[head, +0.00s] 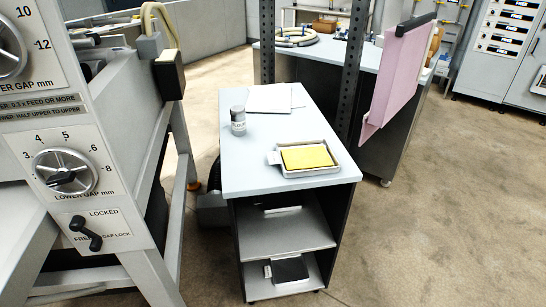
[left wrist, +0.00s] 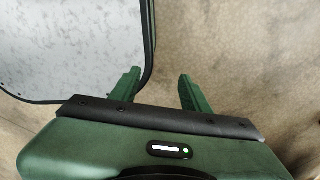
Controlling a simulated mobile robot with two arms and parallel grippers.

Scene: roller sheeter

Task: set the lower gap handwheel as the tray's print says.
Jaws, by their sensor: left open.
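The lower gap handwheel (head: 62,173) is on the machine panel at the left of the head view, ringed by marks 3, 4, 5, 6 and 8. Its exact setting is too small to tell. Below it is the black gap lock lever (head: 86,233), slanting down to the right between the words LOCKED and FREE. A tray (head: 318,172) with a yellow slab (head: 306,157) sits on the cart top. Its white tag (head: 273,158) is too small to read. My left gripper (left wrist: 158,90) is open and empty in the left wrist view. My right gripper is out of view.
The grey cart (head: 250,181) also bears a jar (head: 238,121) and paper sheets (head: 269,98). Its bottom shelf holds a black slab (head: 290,269). The upper gap dial (head: 25,45) is above the handwheel. A pink board (head: 393,75) hangs by a post. Floor at right is clear.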

